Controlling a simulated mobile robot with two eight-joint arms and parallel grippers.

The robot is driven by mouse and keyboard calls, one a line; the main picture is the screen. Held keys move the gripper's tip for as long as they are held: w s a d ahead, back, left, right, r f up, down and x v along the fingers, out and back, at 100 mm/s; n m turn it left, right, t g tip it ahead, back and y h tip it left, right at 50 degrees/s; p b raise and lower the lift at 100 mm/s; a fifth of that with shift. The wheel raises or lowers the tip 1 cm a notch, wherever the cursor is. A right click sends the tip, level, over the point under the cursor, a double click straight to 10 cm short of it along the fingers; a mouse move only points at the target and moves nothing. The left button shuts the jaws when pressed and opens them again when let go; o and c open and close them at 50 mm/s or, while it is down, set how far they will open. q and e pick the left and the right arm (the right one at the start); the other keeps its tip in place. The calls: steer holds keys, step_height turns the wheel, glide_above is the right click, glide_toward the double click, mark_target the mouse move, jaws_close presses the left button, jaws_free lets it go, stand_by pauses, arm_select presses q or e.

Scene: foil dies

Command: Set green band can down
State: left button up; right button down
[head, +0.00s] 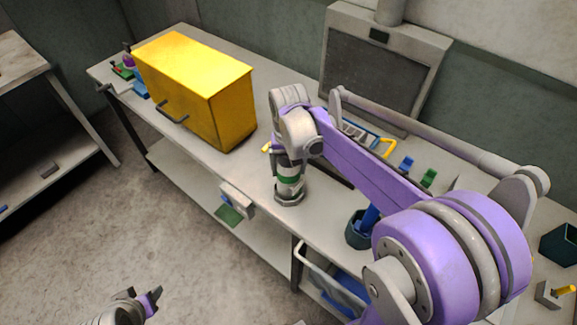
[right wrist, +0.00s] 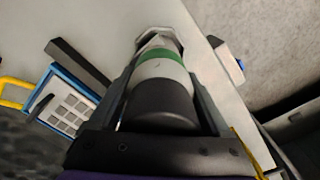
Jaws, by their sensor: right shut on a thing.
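The green band can (head: 289,181) is upright near the front edge of the grey bench (head: 262,185). It has a pale body, a green stripe and a grey six-sided piece at its lower end. My right gripper (head: 288,166) is shut on its upper part from above. In the right wrist view, the can (right wrist: 159,68) sits between the two fingers of the gripper (right wrist: 162,88), with a dark section nearest the camera. I cannot tell whether its lower end touches the bench. My left gripper (head: 140,298) is low at the bottom left, away from the bench, its opening unclear.
A yellow cabinet (head: 195,83) stands left of the can. A blue-edged tray (right wrist: 68,105) and a dark bar (right wrist: 78,62) lie beside it in the wrist view. A dark cup (head: 357,232) stands to the right. A small box (head: 237,199) is at the bench's front edge.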

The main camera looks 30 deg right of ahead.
jaws_free()
steer(key=shift+r, duration=0.5)
step_height(320, 180, up, 11)
steer(key=shift+p, duration=0.55)
steer(key=shift+s+a+f, duration=0.1)
steer(key=shift+s+a, duration=0.15)
steer(key=shift+s, duration=0.1)
steer(key=s+a+f+n+t, duration=0.4)
steer(key=s+a+f+t, duration=0.1)
steer(key=s+f, duration=0.7)
steer(key=shift+s+a+n+t, duration=0.3)
steer(key=shift+s+a+t, duration=0.1)
steer(key=shift+a, duration=0.3)
